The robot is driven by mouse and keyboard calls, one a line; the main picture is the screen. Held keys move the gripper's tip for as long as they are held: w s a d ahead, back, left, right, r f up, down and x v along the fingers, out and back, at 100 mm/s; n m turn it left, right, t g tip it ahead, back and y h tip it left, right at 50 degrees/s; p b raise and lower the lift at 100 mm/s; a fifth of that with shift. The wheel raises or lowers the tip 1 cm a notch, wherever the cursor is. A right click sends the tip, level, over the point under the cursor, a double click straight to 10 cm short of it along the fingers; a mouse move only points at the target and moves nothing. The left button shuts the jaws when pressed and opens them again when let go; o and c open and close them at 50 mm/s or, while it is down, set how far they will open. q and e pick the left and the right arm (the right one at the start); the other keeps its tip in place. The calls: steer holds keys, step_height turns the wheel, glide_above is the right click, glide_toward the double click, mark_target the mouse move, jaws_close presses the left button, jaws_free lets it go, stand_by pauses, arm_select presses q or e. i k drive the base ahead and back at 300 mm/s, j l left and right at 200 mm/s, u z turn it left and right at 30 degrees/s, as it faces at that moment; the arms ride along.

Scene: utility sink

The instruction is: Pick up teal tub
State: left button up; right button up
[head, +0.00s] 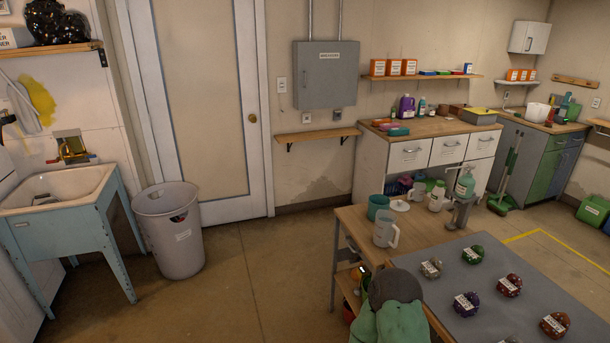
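A teal tub (378,204), round and open-topped, stands at the back left of the wooden worktable (352,222). A pale pitcher with a handle (384,231) stands just in front of it and hides part of its lower side. I cannot make out the inside of the tub. Neither of my grippers can be made out in the head view.
A grey mat (495,270) holds several labelled dark lumps. A white jar (437,199) and pale green bottle (465,183) stand right of the tub. A grey bin (170,240) and sink (55,188) are at left. Floor between bin and worktable is clear.

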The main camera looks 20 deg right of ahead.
mark_target(376, 202)
steer(key=i+z, duration=0.15)
steer(key=i, duration=0.35)
steer(key=i+j+z, duration=0.2)
steer(key=i, duration=0.25)
steer(key=i+z, duration=0.15)
steer(key=i, duration=0.35)
steer(key=i+j+z, duration=0.2)
steer(key=i, duration=0.25)
